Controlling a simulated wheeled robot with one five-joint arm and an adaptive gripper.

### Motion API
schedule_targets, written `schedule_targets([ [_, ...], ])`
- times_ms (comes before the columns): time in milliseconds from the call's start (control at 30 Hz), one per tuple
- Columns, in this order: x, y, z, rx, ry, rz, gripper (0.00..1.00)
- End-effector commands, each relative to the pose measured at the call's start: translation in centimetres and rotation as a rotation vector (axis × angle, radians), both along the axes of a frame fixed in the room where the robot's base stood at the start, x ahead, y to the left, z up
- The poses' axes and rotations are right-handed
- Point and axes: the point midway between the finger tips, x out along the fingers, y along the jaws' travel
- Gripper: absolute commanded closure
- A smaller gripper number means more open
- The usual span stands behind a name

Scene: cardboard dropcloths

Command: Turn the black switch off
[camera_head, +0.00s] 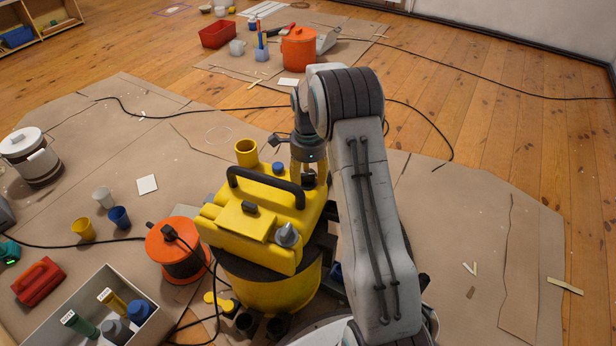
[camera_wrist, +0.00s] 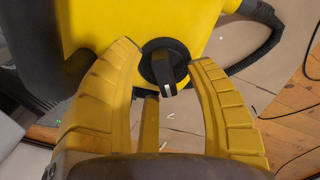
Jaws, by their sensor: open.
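The black switch (camera_wrist: 163,66) is a round rotary knob on a yellow machine, seen in the wrist view. Its raised grip has a white mark at its lower end, pointing down in the picture. My gripper (camera_wrist: 166,56) is open, with one yellow finger on each side of the knob; contact with it cannot be told. The yellow machine (camera_wrist: 120,18) also shows in the head view (camera_head: 240,220), with a black carry handle (camera_head: 268,183) on top. In the head view my gripper (camera_head: 308,176) is at the machine's far right end, and the switch cannot be made out there.
An orange round container (camera_head: 170,262) stands left of the machine. A grey box (camera_head: 75,295) with several bottles is at the front left. A yellow cup (camera_head: 246,152) is just behind the machine. Black cables cross the floor. Cardboard to the right is mostly clear.

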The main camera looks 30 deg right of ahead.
Motion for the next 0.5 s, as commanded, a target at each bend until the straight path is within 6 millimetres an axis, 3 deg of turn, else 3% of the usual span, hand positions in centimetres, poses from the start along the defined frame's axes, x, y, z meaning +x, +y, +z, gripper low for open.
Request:
schedule_targets([
  [233, -0.01, 0.0, -0.03, 0.0, 0.0, 0.0, 0.47],
  [500, -0.01, 0.0, -0.02, 0.0, 0.0, 0.0, 0.71],
])
